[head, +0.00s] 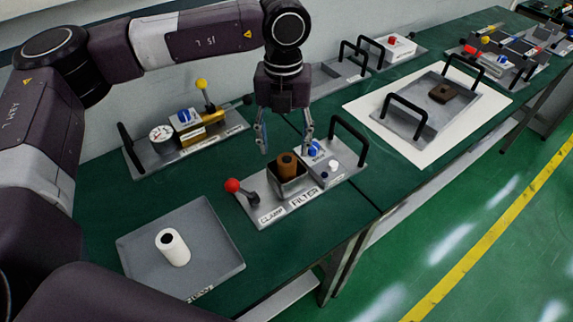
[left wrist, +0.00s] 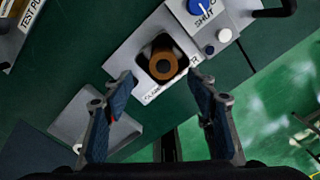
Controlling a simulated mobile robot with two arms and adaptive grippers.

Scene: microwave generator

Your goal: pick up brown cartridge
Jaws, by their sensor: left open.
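The brown cartridge (head: 287,165) stands upright in the square metal holder of the filter station (head: 272,213). In the left wrist view its round top with a dark centre hole (left wrist: 160,65) shows from above, inside the dark square opening. My left gripper (head: 285,143) points down, open and empty, with its fingertips close above the cartridge's top. In the left wrist view the two fingers (left wrist: 160,90) are spread to either side of the cartridge and do not touch it. My right gripper is not in view.
The filter station has a red-knobbed clamp lever (head: 233,186), a blue knob (head: 314,148) and a black handle (head: 350,138). A gauge station (head: 160,136) stands behind. A handled tray (head: 440,85) lies on a white sheet at right.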

